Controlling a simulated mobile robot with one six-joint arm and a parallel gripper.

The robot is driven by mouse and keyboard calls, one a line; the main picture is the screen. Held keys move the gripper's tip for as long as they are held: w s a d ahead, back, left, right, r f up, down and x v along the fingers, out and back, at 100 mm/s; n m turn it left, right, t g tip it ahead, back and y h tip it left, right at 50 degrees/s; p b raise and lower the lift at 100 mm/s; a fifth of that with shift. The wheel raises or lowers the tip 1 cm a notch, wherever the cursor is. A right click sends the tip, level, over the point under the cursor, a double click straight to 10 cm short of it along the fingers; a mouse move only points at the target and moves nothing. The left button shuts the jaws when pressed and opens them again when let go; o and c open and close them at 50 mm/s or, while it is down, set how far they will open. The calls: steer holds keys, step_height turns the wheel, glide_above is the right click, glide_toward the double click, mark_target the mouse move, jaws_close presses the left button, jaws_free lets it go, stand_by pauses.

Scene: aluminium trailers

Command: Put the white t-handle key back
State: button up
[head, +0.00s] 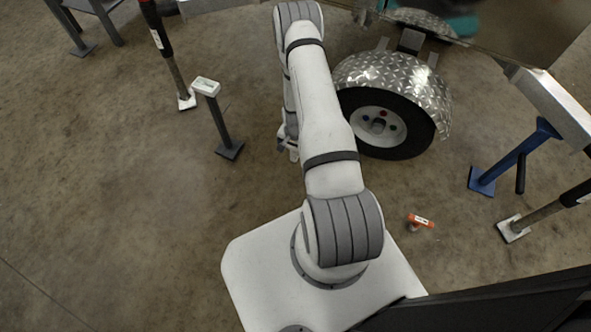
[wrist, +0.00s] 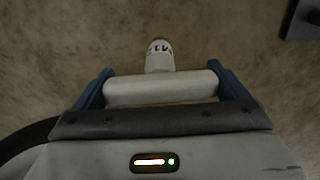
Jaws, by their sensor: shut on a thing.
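In the wrist view my gripper (wrist: 161,84) is shut on the white t-handle key (wrist: 160,57). Its blue fingers press the two ends of the white crossbar. The key's short white shaft, with dark marks on it, points away from the gripper over bare concrete floor. In the head view my gripper (head: 287,146) hangs low behind my arm, left of the trailer wheel, and is mostly hidden. The key cannot be made out clearly there.
A post stand (head: 222,127) with a small white-and-green top stands left of my arm. The trailer wheel (head: 380,127) under a tread-plate fender is to the right. An orange-and-white object (head: 420,221) lies on the floor. Blue (head: 515,158) and dark support legs stand farther right.

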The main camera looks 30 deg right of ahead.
step_height(320, 180, down, 10)
steer(key=b, duration=0.3)
steer(key=shift+f+b, duration=0.1)
steer(key=shift+b, duration=0.3)
steer(key=o, duration=1)
steer(key=shift+o, duration=0.2)
